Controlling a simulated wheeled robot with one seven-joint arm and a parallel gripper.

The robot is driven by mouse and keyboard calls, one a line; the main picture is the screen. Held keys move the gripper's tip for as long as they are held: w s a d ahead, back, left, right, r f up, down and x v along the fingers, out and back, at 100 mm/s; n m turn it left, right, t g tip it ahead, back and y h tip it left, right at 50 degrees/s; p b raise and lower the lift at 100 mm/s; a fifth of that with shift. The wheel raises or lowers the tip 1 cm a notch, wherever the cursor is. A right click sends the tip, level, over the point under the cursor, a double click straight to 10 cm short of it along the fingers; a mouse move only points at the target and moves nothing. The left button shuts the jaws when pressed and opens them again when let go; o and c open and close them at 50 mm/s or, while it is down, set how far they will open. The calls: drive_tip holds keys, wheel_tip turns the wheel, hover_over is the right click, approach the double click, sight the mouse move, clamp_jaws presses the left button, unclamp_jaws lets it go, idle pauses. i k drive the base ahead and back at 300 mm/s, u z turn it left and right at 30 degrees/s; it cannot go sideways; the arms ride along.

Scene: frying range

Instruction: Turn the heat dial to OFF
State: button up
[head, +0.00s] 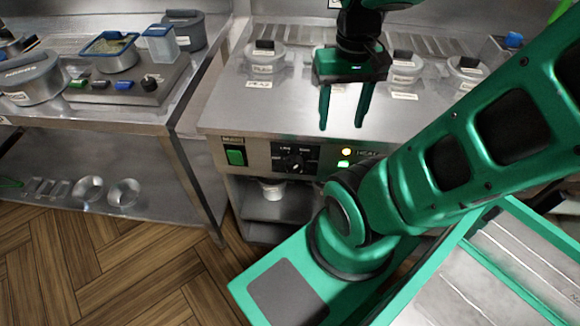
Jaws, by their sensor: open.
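The heat dial (296,162) is a black knob on a black plate on the front panel of the steel range. Its plate has small white lettering around the knob, too small to read fully. I cannot tell exactly where its pointer is set. My gripper (342,125) is open and empty, pointing down above the range top. It is above and to the right of the dial, apart from it. My arm hides the right part of the panel.
A green switch (235,156) is left of the dial. Lidded pots, one labelled PEAS (263,64), stand at the back of the range top (235,112). A steel table on the left holds a large pot (30,80) and containers. The front of the range top is clear.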

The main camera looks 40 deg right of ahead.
sight(295, 164)
drive_tip(key=u, duration=0.95)
drive_tip(key=k, duration=1.5)
drive_tip(key=z, duration=0.75)
drive_tip(key=i, duration=0.5)
drive_tip(key=u, duration=0.1)
